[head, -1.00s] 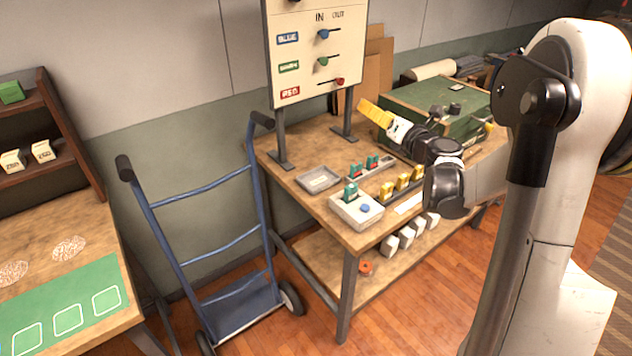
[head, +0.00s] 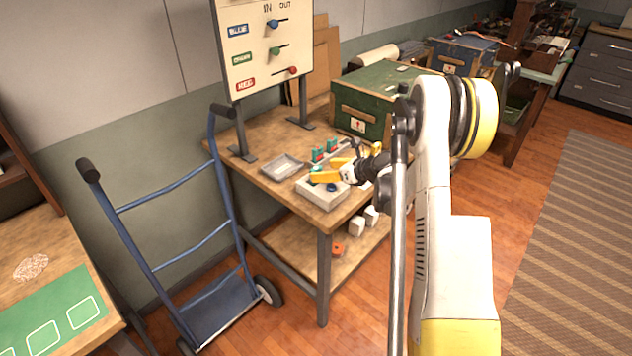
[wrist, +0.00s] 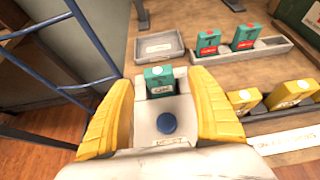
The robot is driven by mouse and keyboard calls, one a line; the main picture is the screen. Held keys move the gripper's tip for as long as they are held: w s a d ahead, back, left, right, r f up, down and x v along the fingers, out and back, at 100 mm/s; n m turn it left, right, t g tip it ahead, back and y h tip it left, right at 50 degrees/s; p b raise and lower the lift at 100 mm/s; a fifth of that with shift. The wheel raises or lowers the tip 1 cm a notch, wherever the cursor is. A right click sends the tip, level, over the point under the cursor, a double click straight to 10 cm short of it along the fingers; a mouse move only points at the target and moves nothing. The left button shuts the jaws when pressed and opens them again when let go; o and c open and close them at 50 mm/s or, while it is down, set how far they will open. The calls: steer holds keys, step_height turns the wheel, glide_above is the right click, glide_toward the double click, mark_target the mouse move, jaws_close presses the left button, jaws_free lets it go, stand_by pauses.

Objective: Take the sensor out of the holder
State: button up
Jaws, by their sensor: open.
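In the head view the holder (head: 318,195) sits at the front corner of the workbench, and the gripper hides most of the sensor. My gripper (wrist: 162,88) is open, with one yellow finger on each side of the holder in the wrist view. The fingertips lie beside the sensor with gaps; I cannot tell their exact height. In the head view my gripper (head: 328,171) is over the holder.
An empty grey tray (wrist: 160,46) lies behind the holder. A rack (wrist: 262,53) with two teal-and-red blocks (wrist: 208,42) stands behind right, and yellow blocks (wrist: 290,94) stand at right. A sign board (head: 262,50) rises behind. A blue hand truck (head: 185,240) stands left of the bench.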

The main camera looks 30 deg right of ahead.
mark_target(318, 170)
steer(key=b+x, duration=0.1)
steer(key=x, duration=0.3)
steer(key=shift+a, duration=0.1)
steer(key=shift+r, duration=0.2)
steer(key=c, duration=1.4)
